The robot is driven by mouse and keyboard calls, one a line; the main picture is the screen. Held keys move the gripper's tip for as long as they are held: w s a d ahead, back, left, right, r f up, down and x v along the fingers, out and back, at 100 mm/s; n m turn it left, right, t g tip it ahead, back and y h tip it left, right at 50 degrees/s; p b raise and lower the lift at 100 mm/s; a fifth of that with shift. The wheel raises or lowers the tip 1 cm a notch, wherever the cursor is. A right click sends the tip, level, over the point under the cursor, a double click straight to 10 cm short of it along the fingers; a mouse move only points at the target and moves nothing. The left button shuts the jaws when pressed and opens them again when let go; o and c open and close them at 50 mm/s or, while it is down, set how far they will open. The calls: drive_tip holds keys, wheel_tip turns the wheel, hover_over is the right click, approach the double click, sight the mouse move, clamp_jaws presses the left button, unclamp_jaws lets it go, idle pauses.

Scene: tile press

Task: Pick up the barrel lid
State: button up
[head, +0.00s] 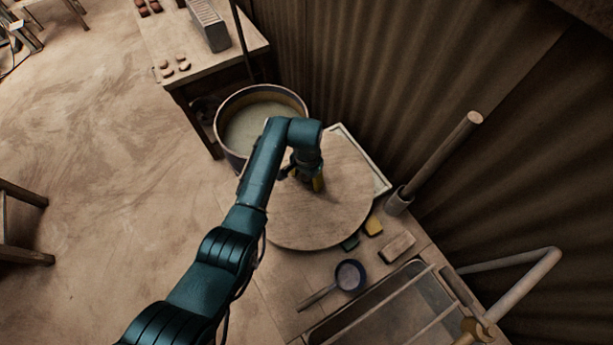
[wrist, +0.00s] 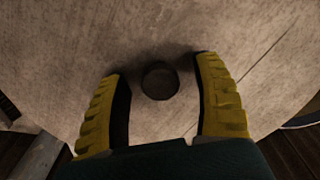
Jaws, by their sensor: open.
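The barrel lid (head: 318,222) is a large round wooden disc lying flat on the work surface, beside the open barrel. In the wrist view its wooden face (wrist: 160,35) fills most of the picture, with a small dark round knob (wrist: 160,80) on it. My gripper (head: 312,184) is over the lid in the head view. In the wrist view my gripper (wrist: 162,78) is open, with one yellow-padded finger on each side of the knob and a gap on both sides. The knob is hidden behind my gripper in the head view.
The open barrel (head: 222,126) stands upper left of the lid. A framed panel (head: 378,178) lies partly under the lid's right side. A round-headed tool (head: 349,276), small blocks (head: 373,226) and an upright post (head: 440,158) are nearby. A corrugated wall (head: 400,70) stands behind.

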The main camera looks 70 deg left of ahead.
clamp_jaws()
drive_tip(key=shift+r, duration=0.1)
wheel_tip(320, 180, up, 10)
drive_tip(key=shift+r+p, duration=0.1)
drive_tip(key=shift+p, duration=1)
wheel_tip(320, 180, up, 3)
drive_tip(key=p, duration=0.4)
